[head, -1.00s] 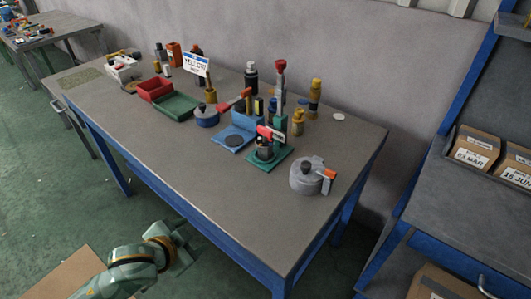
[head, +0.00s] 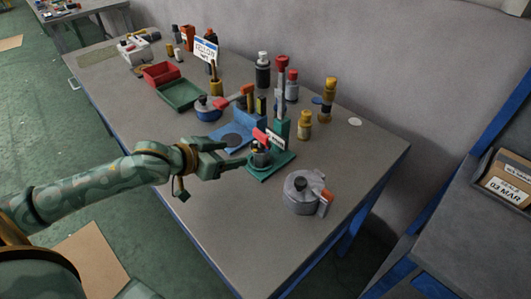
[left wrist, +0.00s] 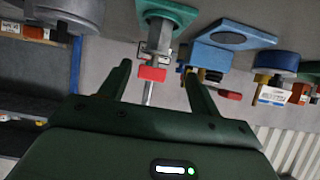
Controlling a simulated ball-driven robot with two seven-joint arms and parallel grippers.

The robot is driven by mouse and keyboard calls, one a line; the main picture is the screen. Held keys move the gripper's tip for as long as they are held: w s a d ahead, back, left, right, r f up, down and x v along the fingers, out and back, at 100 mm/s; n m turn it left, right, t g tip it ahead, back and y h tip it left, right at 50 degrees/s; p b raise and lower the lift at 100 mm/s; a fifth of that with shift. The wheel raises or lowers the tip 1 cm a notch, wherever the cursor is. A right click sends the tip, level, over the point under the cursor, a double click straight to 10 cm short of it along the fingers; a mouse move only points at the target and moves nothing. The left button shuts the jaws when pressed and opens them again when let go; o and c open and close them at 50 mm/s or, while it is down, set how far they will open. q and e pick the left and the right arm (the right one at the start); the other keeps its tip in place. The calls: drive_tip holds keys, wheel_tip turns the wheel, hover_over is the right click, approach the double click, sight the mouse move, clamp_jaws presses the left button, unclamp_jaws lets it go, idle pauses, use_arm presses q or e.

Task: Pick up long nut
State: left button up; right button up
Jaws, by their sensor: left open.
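A green press (head: 270,166) stands on the table, with a tall post, a red knob and a red-tipped part. A small dark upright piece (head: 260,156) on its base may be the long nut; I cannot tell for sure. In the left wrist view the press (left wrist: 165,10) appears at the top, with a grey-green hexagonal piece (left wrist: 160,38) below its base. My left gripper (head: 236,153) is open and reaches in from the left, its fingertips close to the press. My right gripper is not in view.
A blue press (head: 232,137) stands just behind the green one. A grey round pot (head: 300,196) with an orange-tipped part is at the front right. Bottles, red and green trays (head: 180,96) and a sign (head: 205,51) fill the back. The table's front left is clear.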

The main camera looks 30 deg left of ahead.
sight(254, 151)
use_arm(q)
drive_tip(key=b+x, duration=0.3)
drive_tip(key=x, duration=0.5)
drive_tip(key=shift+f, duration=0.2)
drive_tip(key=shift+w+d+f, duration=0.15)
drive_tip(key=shift+w+f, duration=0.05)
drive_tip(key=shift+w, duration=0.3)
drive_tip(key=b+x, duration=0.1)
drive_tip(key=x, duration=0.1)
drive_tip(key=b+x, duration=0.2)
drive_tip(key=shift+w+d+f, duration=0.15)
drive_tip(key=shift+d+f, duration=0.15)
drive_tip(key=shift+d, duration=0.05)
drive_tip(key=shift+w, duration=0.15)
drive_tip(key=shift+r, duration=0.15)
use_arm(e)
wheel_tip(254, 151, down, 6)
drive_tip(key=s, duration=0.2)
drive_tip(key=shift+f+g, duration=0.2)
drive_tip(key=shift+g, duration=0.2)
use_arm(q)
drive_tip(key=c, duration=1.4)
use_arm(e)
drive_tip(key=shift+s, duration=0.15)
use_arm(q)
drive_tip(key=shift+o, duration=0.2)
